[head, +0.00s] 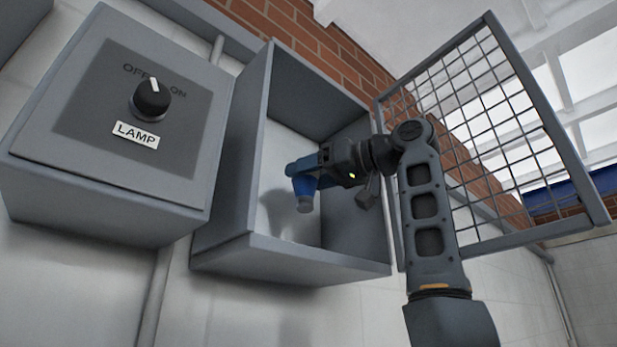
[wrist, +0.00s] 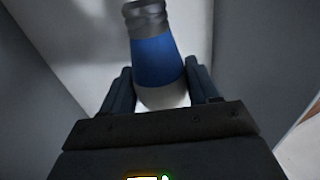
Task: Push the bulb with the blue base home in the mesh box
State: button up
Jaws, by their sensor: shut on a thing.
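The mesh box (head: 253,170) is a grey wall box, and its mesh door (head: 490,120) stands open to the right. My gripper (head: 308,175) is inside the box opening. It is shut on the bulb with the blue base (head: 303,188), which points downward in the head view. In the wrist view my gripper (wrist: 160,88) has a finger on each side of the bulb's pale rounded end. The bulb's blue band (wrist: 155,60) and ridged grey tip (wrist: 145,14) point away from my gripper. No socket can be made out.
A grey switch box (head: 100,120) labelled LAMP is on the wall to the left. Its black knob (head: 150,99) has its white mark near the OFF and ON lettering. The box's side walls are close around my gripper.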

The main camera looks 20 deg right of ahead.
aim_at(308, 211)
jog(key=shift+w+f, duration=0.15)
jog(key=shift+w, duration=0.05)
jog(key=shift+f, duration=2.15)
jog(key=shift+f+b, duration=0.85)
jog(key=shift+f, duration=0.8)
jog(key=shift+d+f+b, duration=0.1)
jog(key=shift+f+b, duration=0.2)
jog(key=shift+f, duration=0.6)
jog(key=o, duration=0.9)
jog(key=shift+c, duration=0.2)
jog(key=o, duration=0.5)
jog(key=shift+s+r, duration=0.1)
jog(key=shift+r, duration=0.1)
jog(key=shift+r, duration=0.15)
